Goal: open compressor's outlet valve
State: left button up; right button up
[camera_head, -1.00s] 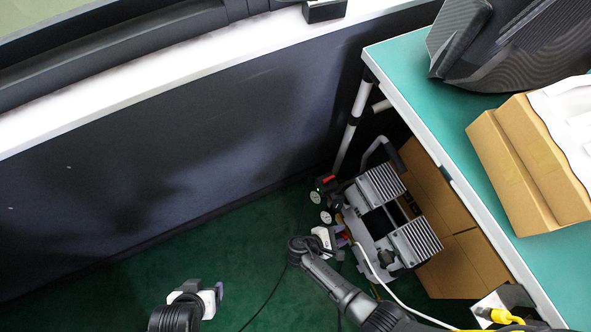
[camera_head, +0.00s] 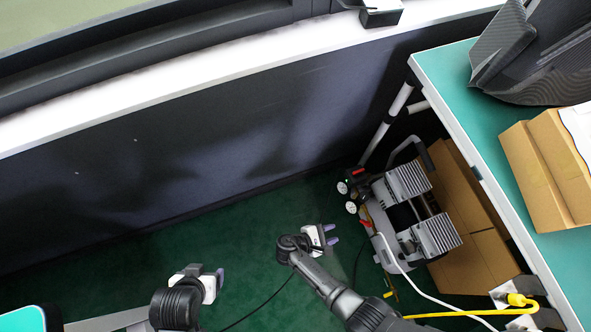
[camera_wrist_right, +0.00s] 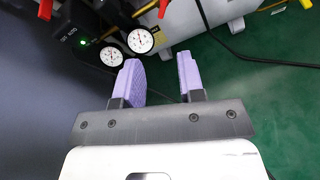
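The compressor (camera_head: 405,215), silver with ribbed motor heads, stands on the green floor beside the table. A red valve lever (camera_head: 366,223) shows on its left side, near two round gauges (camera_head: 351,207).
The teal table (camera_head: 450,70) overhangs the right side, with its leg (camera_head: 387,123) behind the compressor. Cardboard boxes (camera_head: 465,210) stand right behind it. A white hose (camera_head: 420,287) and a yellow hose (camera_head: 460,314) run right.

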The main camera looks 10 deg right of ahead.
pick_arm(q)
jog(key=shift+d+f, duration=0.15)
jog(key=shift+d, duration=0.4)
pick_arm(e)
jog(key=w+a+f+n+t+y, duration=0.1)
jog(key=w+a+t+y, duration=0.3)
jog(key=a+y, duration=0.3)
jog(key=w+a+f+n+t+y, duration=0.1)
jog(key=w+a+n+t+y, duration=0.1)
jog(key=w+a+t+y, duration=0.2)
jog(key=shift+w+a+f+y, duration=0.3)
jog(key=shift+w+a+y, duration=0.65)
jog(key=shift+a+y, duration=1.7)
pick_arm(q)
jog(key=shift+a, duration=0.2)
pick_arm(e)
jog(key=shift+a+h, duration=0.45)
jog(key=shift+a, duration=0.05)
